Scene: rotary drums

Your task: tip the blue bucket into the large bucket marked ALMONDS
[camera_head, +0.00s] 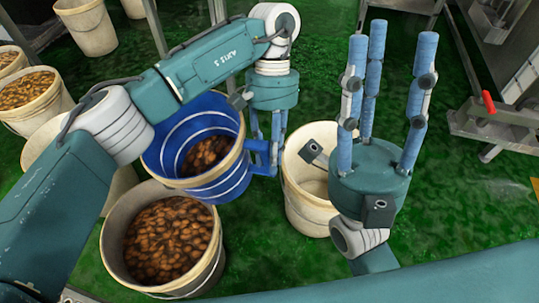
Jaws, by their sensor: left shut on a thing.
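The blue bucket (168,150) has some brown almonds (206,155) lying at its bottom. A cream bucket (114,238) filled with brown nuts stands just in front of and below the blue bucket. No ALMONDS marking is readable on any bucket from here. I cannot tell whether the blue bucket touches the cream one or is clear of the floor. My right gripper (392,60) points upward with its fingers spread and empty.
An empty-looking cream bucket (308,205) stands between the grippers. More cream buckets (40,112) with nuts line the left, and others (87,25) stand at the back. Metal frames (495,128) stand at right. Green floor (460,215) is open at lower right.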

